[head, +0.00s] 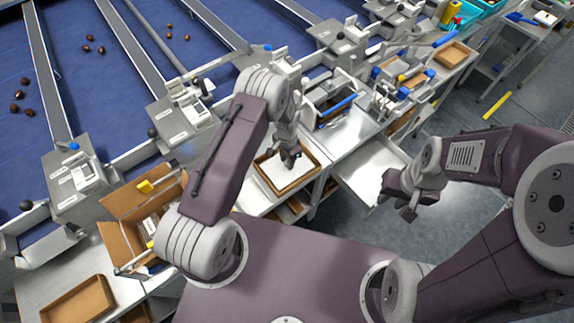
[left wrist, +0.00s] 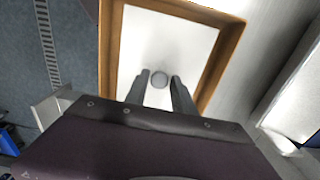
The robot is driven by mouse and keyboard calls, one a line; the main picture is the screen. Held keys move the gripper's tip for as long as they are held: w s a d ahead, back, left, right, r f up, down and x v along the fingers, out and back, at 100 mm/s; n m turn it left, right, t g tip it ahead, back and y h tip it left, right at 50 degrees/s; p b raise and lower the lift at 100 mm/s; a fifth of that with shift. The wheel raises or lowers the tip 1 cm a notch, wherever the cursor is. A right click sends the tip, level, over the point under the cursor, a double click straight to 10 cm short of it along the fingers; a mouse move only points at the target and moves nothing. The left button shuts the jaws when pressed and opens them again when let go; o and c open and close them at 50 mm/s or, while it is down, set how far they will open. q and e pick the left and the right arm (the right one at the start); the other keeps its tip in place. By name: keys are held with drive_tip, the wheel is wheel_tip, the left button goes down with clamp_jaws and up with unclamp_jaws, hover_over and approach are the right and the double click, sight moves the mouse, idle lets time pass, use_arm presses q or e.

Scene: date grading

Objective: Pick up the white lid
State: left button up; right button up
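The white lid (head: 294,178) lies inside the wooden-rimmed tray (head: 268,184) on the bench near the middle of the head view. In the left wrist view the lid (left wrist: 190,45) is a flat white panel with a small round grey knob (left wrist: 159,80). My left gripper (head: 290,160) points down over the tray. In the left wrist view its two fingers (left wrist: 159,84) are apart, one on each side of the knob, with visible gaps. My right gripper (head: 400,208) hangs to the right, away from the tray, with nothing seen in it; its opening is unclear.
A cardboard box (head: 122,208) with items and an empty brown tray (head: 78,301) stand at left. A metal rack with a blue bar (head: 336,106) is just behind the lid's tray. Blue sorting lanes (head: 90,75) with brown dates lie beyond.

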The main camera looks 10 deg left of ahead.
use_arm(q)
drive_tip(key=shift+d, duration=0.1)
clamp_jaws()
drive_tip(key=shift+r, duration=0.1)
drive_tip(key=shift+r, duration=0.25)
drive_tip(key=r+b, duration=0.2)
drive_tip(key=r, duration=0.1)
drive_tip(key=shift+w+d+r, duration=0.2)
drive_tip(key=shift+d+r, duration=0.1)
drive_tip(key=shift+d, duration=0.1)
drive_tip(key=w+d+r, duration=0.3)
drive_tip(key=d+r, duration=0.7)
drive_tip(key=shift+w+r, duration=0.25)
drive_tip(key=shift+r, duration=0.15)
